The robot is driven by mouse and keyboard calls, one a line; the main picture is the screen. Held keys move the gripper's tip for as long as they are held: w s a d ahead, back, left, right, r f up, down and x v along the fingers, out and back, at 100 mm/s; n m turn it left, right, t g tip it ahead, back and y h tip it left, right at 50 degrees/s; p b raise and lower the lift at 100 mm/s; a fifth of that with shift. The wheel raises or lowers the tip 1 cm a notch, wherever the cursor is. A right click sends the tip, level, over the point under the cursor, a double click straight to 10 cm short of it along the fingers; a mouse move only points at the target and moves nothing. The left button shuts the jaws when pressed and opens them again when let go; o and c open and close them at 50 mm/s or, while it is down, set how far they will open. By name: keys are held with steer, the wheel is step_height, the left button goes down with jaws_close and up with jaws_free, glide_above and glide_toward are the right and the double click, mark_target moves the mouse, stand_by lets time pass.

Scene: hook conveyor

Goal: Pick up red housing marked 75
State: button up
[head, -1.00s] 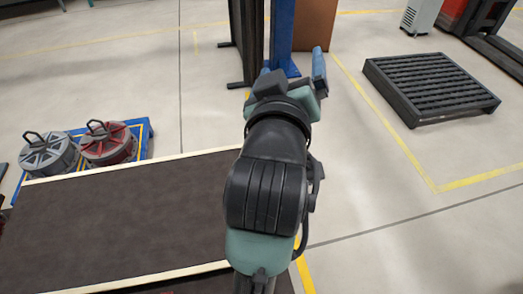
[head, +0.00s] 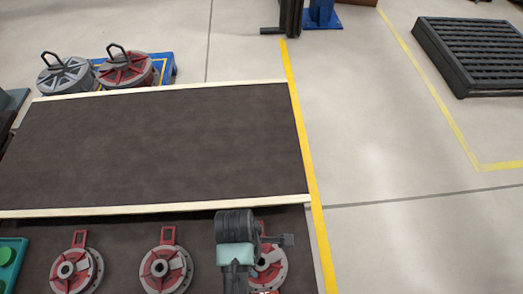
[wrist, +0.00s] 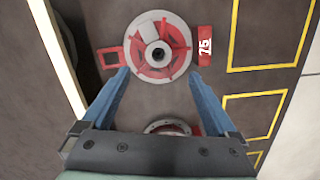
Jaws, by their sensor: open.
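In the wrist view a red and grey round housing (wrist: 158,48) with a dark centre hole lies flat. A red label reading 75 (wrist: 205,46) is beside it on the right, and its red loop handle points left. My gripper (wrist: 158,75) is open and empty, its blue fingertips near the housing's lower edge on either side. A second red housing (wrist: 167,127) is partly hidden behind my gripper's body. In the head view the rightmost red housing (head: 272,268) is partly covered by my arm; its label is not readable there. My fingers are hidden in that view.
Two more red housings, one in the middle (head: 166,269) and one on the left (head: 77,270), lie on the near dark surface. A pale-edged dark belt (head: 150,145) runs behind, clear. A blue pallet (head: 166,68) holds a grey and a red housing.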

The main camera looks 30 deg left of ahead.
mark_target(260, 261)
steer(key=f+b, duration=0.1)
steer(key=f, duration=0.2)
steer(key=f+b, duration=0.1)
steer(key=f, duration=0.2)
steer(key=f+b, duration=0.2)
steer(key=f, duration=0.1)
steer(key=shift+w+d, duration=0.3)
steer(key=shift+d, duration=0.1)
steer(key=shift+r, duration=0.1)
steer(key=shift+c, duration=0.2)
jaws_close()
steer(key=shift+r, duration=0.1)
